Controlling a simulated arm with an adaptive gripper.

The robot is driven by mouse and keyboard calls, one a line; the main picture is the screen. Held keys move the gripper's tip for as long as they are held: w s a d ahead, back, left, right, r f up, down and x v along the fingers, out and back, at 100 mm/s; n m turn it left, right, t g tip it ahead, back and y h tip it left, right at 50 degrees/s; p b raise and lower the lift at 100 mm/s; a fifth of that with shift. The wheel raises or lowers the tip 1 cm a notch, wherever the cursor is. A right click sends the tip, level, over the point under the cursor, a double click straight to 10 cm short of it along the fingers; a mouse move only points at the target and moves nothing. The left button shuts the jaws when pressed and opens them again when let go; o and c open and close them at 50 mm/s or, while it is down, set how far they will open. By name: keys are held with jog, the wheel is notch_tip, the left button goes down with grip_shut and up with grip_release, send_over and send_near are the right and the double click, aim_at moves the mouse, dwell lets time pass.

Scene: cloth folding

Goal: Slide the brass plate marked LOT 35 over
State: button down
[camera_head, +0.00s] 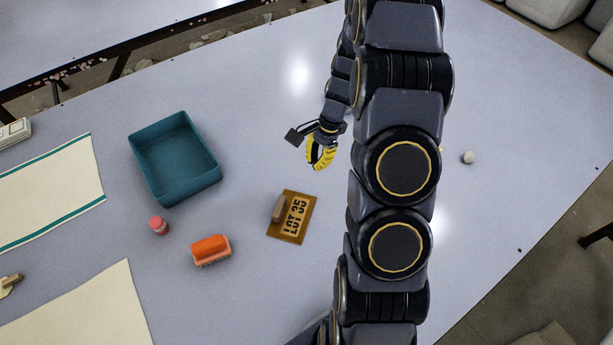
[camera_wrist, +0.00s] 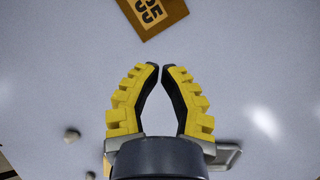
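The brass plate marked LOT 35 (camera_head: 294,217) lies flat on the grey-blue table, tilted in the picture, with dark lettering and a small brownish block (camera_head: 279,208) on its left part. Its corner and part of its number show at the top of the wrist view (camera_wrist: 160,12). My gripper (camera_head: 318,166), with yellow-ribbed fingers, is beyond the plate and apart from it, slightly to its right in the head view. In the wrist view the fingertips (camera_wrist: 161,67) nearly meet, with only a thin gap and nothing between them.
A teal bin (camera_head: 174,194), a pink-red jar (camera_head: 158,226) and an orange-topped block (camera_head: 211,249) stand left of the plate. Cream cloths (camera_head: 50,190) lie farther left. A small pale stone (camera_head: 468,157) lies right of my arm. The table around the plate is clear.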

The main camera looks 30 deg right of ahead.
aim_at(279, 204)
jog(key=s+a+n+h, duration=0.2)
jog(key=s+a+n, duration=0.1)
jog(key=n, duration=1)
jog(key=s+a+n+h, duration=0.1)
jog(key=s+a+n, duration=0.2)
jog(key=n, duration=0.9)
notch_tip(279, 204, down, 10)
jog(key=shift+s+a+r, duration=0.1)
jog(key=shift+r, duration=0.05)
jog(key=w+a, duration=0.1)
jog(key=w, duration=0.1)
jog(key=shift+w+a, duration=0.7)
jog(key=shift+w+a, duration=0.9)
jog(key=shift+w, duration=0.3)
